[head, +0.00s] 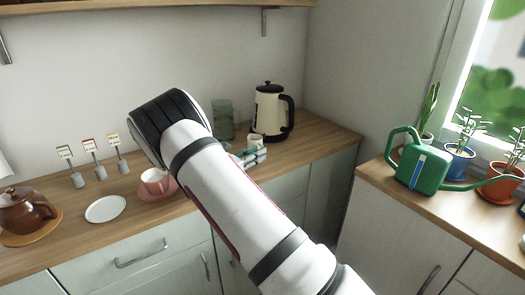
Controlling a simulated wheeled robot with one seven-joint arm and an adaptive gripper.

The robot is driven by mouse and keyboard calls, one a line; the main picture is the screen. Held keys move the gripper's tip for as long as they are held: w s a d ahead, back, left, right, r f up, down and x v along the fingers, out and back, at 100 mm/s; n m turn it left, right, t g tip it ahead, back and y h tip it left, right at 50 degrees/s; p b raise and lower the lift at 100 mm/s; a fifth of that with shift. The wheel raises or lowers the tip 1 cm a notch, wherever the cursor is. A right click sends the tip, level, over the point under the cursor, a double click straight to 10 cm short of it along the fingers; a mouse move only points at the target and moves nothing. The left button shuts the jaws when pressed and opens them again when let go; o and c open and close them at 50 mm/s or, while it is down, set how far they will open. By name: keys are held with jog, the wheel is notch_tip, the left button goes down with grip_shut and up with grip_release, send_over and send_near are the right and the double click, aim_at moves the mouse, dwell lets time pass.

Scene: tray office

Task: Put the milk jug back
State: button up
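I cannot clearly make out the milk jug. A small white vessel (255,140) stands in front of the kettle, partly hidden by other items, and I cannot tell if it is the jug. An empty round white saucer or mat (106,208) lies on the wooden counter between the teapot and the pink cup. My arm reaches up across the middle of the head view and hides part of the counter.
A brown teapot (24,208) sits on a round mat at the left. A pink cup (154,181) on its saucer is close beside my arm. Label markers (94,155), a cream kettle (271,110) and a glass container (222,118) stand behind. A green watering can (420,168) and potted plants are right.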

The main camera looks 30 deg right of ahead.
jog(key=v, duration=0.7)
jog(key=shift+s+a, duration=0.1)
jog(key=shift+a, duration=0.1)
jog(key=s+d+r+m+g+y, duration=0.1)
jog(key=s+r+m+g+y, duration=0.4)
jog(key=s, duration=0.6)
jog(key=s+r+m+g+y, duration=0.1)
jog(key=s+r+m+y, duration=0.3)
jog(key=s+r+m, duration=0.5)
jog(key=s+a+m+t+y, duration=0.2)
jog(key=s+a, duration=0.4)
jog(key=s, duration=0.5)
jog(key=s+a+m+t+y, duration=0.2)
jog(key=s+a+m+y, duration=0.2)
jog(key=s, duration=0.8)
jog(key=a+y, duration=0.2)
jog(key=a, duration=0.1)
jog(key=shift+a+r+m+t+y, duration=0.2)
jog(key=shift+m+t+y, duration=0.1)
jog(key=shift+t, duration=0.1)
notch_tip(320, 180, up, 7)
jog(key=t+p, duration=0.1)
jog(key=p, duration=0.4)
jog(key=shift+d, duration=0.1)
